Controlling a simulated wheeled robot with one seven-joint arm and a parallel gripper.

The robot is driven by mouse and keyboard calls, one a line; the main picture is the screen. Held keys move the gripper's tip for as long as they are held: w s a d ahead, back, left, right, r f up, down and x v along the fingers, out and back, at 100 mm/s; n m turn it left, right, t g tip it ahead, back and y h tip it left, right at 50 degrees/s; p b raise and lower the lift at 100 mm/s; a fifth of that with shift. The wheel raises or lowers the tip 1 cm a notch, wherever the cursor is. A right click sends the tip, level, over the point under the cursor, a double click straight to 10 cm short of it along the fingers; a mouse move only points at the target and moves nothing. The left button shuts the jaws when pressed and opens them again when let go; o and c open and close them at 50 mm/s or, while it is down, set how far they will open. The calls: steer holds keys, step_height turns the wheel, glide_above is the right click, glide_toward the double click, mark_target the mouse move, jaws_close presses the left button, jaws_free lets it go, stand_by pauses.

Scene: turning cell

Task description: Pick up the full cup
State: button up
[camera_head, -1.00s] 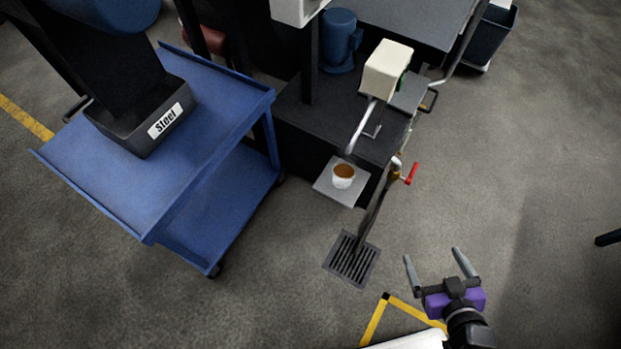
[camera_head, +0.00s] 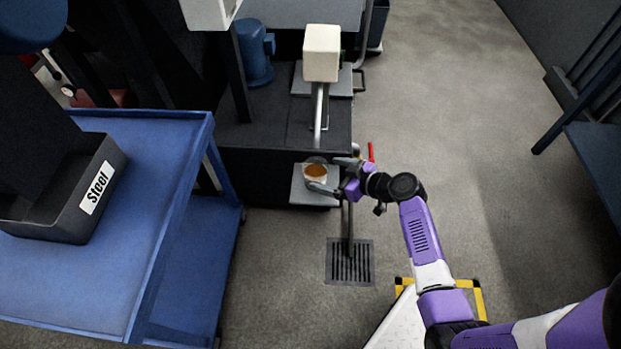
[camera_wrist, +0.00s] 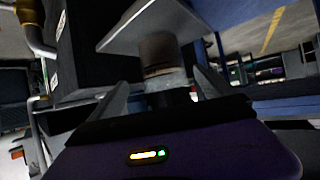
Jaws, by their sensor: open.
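My gripper (camera_head: 332,174) is open at the cup, reaching in from the right, with one finger on the far side and one on the near side. In the wrist view the cup (camera_wrist: 158,55) shows between the two spread fingers, below the shelf plate as pictured. I cannot tell whether the fingers touch the cup.
A spout pipe (camera_head: 318,108) from a cream box (camera_head: 322,53) ends just behind the cup. A red-handled valve (camera_head: 371,152) stands to the right. A blue cart (camera_head: 150,200) with a "Steel" bin (camera_head: 75,205) is at left. A floor drain (camera_head: 350,262) lies in front.

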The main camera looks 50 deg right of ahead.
mark_target(307, 171)
steer(key=x, duration=0.3)
steer(key=b+x, duration=0.1)
steer(key=shift+w+a+f, duration=0.1)
steer(key=shift+a+f, duration=0.2)
steer(key=shift+a, duration=0.05)
steer(key=shift+w+f, duration=0.2)
steer(key=shift+w, duration=0.3)
steer(key=c, duration=1.4)
steer(key=shift+r, duration=0.1)
